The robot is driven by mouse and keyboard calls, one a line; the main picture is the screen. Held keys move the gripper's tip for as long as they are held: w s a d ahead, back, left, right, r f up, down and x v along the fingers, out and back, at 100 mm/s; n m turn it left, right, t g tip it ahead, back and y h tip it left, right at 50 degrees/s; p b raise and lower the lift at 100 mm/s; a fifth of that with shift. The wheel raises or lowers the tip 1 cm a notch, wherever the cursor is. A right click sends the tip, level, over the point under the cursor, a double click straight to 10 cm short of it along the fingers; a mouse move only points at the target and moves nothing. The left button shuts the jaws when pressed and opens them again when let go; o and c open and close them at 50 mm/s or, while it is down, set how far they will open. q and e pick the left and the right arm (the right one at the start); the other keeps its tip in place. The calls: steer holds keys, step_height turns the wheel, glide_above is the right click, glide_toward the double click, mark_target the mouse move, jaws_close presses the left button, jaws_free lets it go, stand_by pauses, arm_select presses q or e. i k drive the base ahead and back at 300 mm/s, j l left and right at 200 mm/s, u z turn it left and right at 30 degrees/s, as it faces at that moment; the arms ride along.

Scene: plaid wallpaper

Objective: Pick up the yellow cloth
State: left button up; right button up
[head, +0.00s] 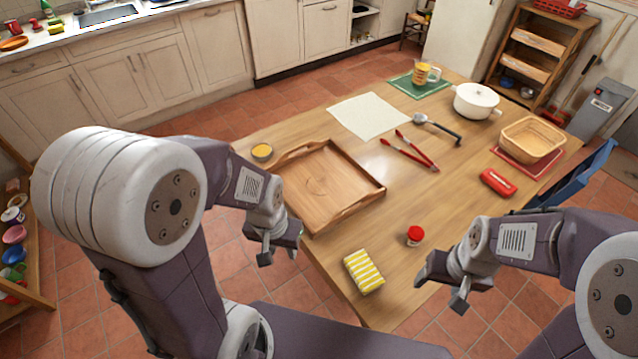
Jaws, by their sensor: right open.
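The yellow cloth (363,271) is folded into a small block with yellow and white stripes. It lies flat on the wooden table (330,272) near its front corner. My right gripper (442,288) is open and empty, to the right of the cloth and apart from it. My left gripper (279,253) looks open and empty, left of the cloth near the table's left edge, also apart from it.
A red-capped jar (415,235) stands right of and behind the cloth. A wooden tray (322,186) lies behind it, with a small yellow-filled bowl (262,152) beside it. Red tongs (412,152), a red case (497,183) and a basket (533,138) are farther back.

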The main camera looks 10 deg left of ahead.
mark_target(368, 278)
steer(key=l+u, duration=0.15)
steer(key=u, duration=0.25)
steer(key=k+l+u, duration=0.15)
steer(key=u, duration=0.2)
steer(key=k+l+u, duration=0.1)
steer(key=u, duration=0.3)
steer(key=k+l+u, duration=0.1)
steer(key=u, duration=0.25)
